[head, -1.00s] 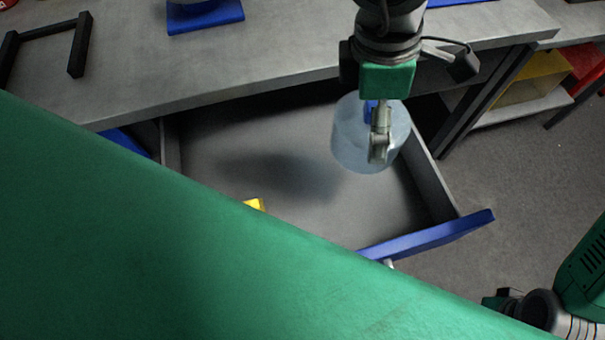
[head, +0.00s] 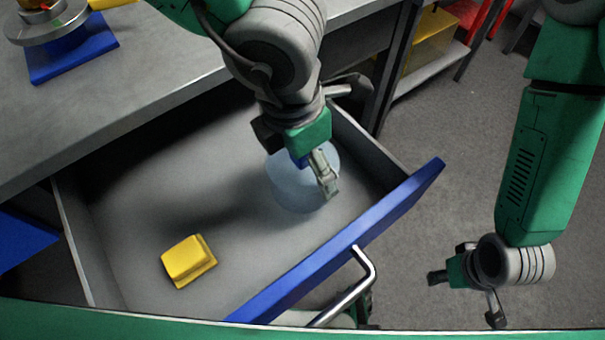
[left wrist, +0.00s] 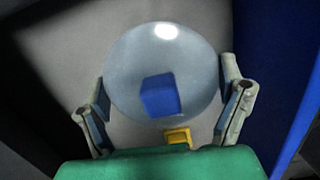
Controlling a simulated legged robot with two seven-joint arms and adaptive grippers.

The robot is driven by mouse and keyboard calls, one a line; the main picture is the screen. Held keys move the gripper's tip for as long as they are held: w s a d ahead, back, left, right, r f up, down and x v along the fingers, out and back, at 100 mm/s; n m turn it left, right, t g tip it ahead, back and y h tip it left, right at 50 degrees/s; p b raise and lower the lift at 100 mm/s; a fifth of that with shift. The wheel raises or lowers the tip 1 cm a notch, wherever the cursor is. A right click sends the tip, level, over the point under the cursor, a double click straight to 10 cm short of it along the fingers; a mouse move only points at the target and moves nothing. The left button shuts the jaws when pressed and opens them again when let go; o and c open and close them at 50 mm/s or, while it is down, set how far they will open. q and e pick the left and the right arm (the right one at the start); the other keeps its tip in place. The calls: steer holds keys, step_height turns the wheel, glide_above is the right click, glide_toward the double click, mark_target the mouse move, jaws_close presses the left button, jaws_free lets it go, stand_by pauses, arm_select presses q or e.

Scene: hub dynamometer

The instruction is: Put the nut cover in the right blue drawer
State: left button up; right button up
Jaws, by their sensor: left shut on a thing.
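The nut cover (head: 290,190) is a clear bluish round cover with a blue knob. In the head view it is inside the outline of the open drawer, near the right side; I cannot tell whether it touches the drawer floor. My left gripper (head: 318,172) is shut on it from above, and hides part of it. The left wrist view shows the cover (left wrist: 160,55) between the fingers (left wrist: 165,115). The drawer has a blue front (head: 345,240) with a metal handle. My right gripper (head: 466,294) is open and empty, outside the drawer at the right.
A yellow block (head: 188,262) lies on the grey drawer floor, left of the cover. The grey worktop (head: 110,110) is above the back of the drawer and holds a blue base (head: 75,55). Another blue panel (head: 22,240) shows at the left.

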mark_target(303, 175)
arm_select(q)
step_height(303, 175, down, 4)
steer(key=shift+a+f+b, duration=0.15)
steer(key=shift+b, duration=0.85)
steer(key=o, duration=1.3)
steer(key=shift+o, duration=0.2)
